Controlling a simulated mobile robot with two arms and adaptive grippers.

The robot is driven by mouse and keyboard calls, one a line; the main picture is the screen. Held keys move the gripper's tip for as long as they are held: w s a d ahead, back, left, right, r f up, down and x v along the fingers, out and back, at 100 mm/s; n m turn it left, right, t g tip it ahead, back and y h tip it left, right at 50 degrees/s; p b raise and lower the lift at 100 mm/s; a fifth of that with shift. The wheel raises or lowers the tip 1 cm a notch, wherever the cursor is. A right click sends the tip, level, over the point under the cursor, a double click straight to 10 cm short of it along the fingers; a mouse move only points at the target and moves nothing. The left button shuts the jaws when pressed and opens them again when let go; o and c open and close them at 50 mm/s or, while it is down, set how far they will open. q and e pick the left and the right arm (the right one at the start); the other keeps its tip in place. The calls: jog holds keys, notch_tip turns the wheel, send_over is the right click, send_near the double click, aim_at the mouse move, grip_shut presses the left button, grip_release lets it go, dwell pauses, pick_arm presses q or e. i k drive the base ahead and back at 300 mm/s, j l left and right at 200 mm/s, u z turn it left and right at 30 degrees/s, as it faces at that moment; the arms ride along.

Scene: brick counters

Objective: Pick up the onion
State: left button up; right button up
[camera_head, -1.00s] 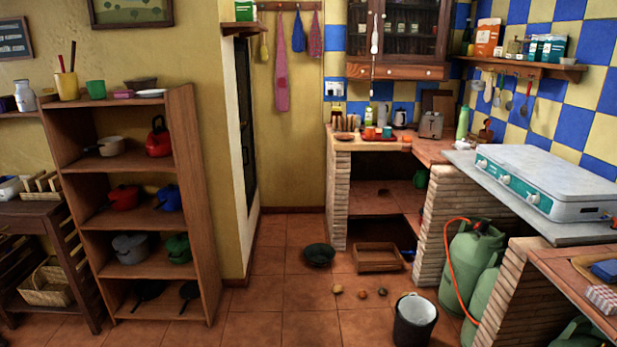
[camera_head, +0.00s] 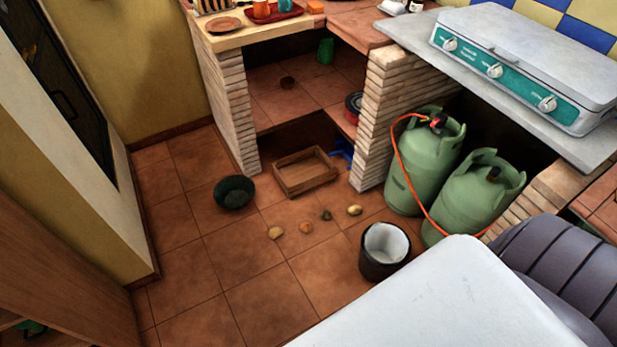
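Several small round vegetables lie in a loose row on the tiled floor. One is a tan piece (camera_head: 275,232), one an orange-brown piece (camera_head: 305,227) that looks most like the onion, one a small dark piece (camera_head: 326,215), and one a yellowish piece (camera_head: 354,210). They are too small to tell for certain which is the onion. Neither gripper is in view. A large white part and a dark ribbed part of my own body fill the lower right, and nothing of mine touches the vegetables.
A brick counter (camera_head: 232,110) stands behind. Floor at front left is clear.

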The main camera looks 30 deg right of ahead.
aim_at(326, 215)
jog(key=i+j+z, duration=0.1)
jog(key=i+z, duration=0.35)
jog(key=i+j+z, duration=0.4)
jog(key=i, duration=0.15)
jog(key=i+j+z, duration=0.45)
jog(key=i+l, duration=0.05)
